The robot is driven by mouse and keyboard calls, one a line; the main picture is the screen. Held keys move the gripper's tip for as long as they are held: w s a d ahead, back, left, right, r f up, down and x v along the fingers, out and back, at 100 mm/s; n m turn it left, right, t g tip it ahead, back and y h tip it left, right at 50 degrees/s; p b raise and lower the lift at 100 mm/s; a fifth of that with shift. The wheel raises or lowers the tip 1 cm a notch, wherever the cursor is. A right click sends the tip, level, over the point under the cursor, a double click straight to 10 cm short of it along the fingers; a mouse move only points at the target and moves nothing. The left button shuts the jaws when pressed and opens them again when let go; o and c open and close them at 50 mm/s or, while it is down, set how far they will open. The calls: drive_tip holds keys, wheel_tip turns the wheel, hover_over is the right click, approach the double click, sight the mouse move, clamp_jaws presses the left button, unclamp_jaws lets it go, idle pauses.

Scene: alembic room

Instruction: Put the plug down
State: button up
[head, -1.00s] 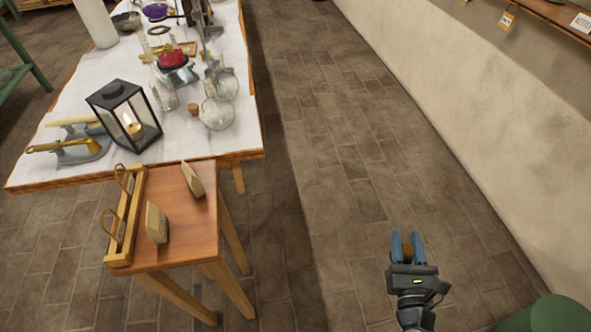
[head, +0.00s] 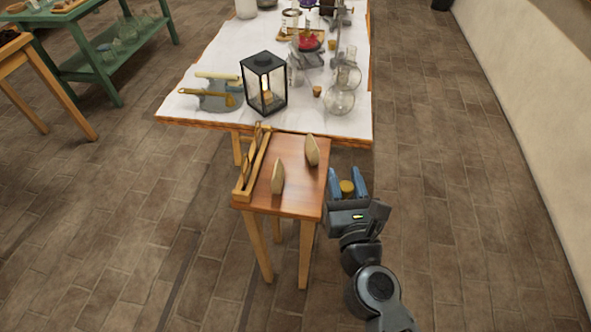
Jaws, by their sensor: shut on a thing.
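My gripper (head: 347,178) has its two blue fingers shut on a small tan plug (head: 347,188). The gripper and plug are just right of the small wooden side table (head: 288,207), and in the picture they overlap the floor rather than its top. I cannot tell their height against the tabletop. The fingers point away from me, toward the white-covered table (head: 214,117).
The side table bears a wooden rack (head: 245,182) and two upright tan blocks (head: 278,177) (head: 312,150). Its front is clear. The big table holds a lantern (head: 264,88), a cork-like stopper (head: 317,91), a round flask (head: 340,100) and other glassware. Floor is open at right.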

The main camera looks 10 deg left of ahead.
drive_tip(key=w+a+f+b, duration=0.1)
drive_tip(key=w+a+f, duration=0.1)
drive_tip(key=a, duration=0.1)
drive_tip(key=w+a+f+b, duration=0.2)
drive_tip(key=a, duration=0.1)
drive_tip(key=w+a+f+b, duration=0.2)
drive_tip(key=a+f, duration=0.1)
drive_tip(key=shift+a, duration=0.1)
drive_tip(key=shift+a+f, duration=0.1)
drive_tip(key=shift+f+b, duration=1.3)
drive_tip(key=shift+f, duration=0.5)
drive_tip(key=shift+f, duration=0.1)
drive_tip(key=o, duration=0.6)
drive_tip(key=shift+f, duration=0.1)
drive_tip(key=shift+o, duration=0.8)
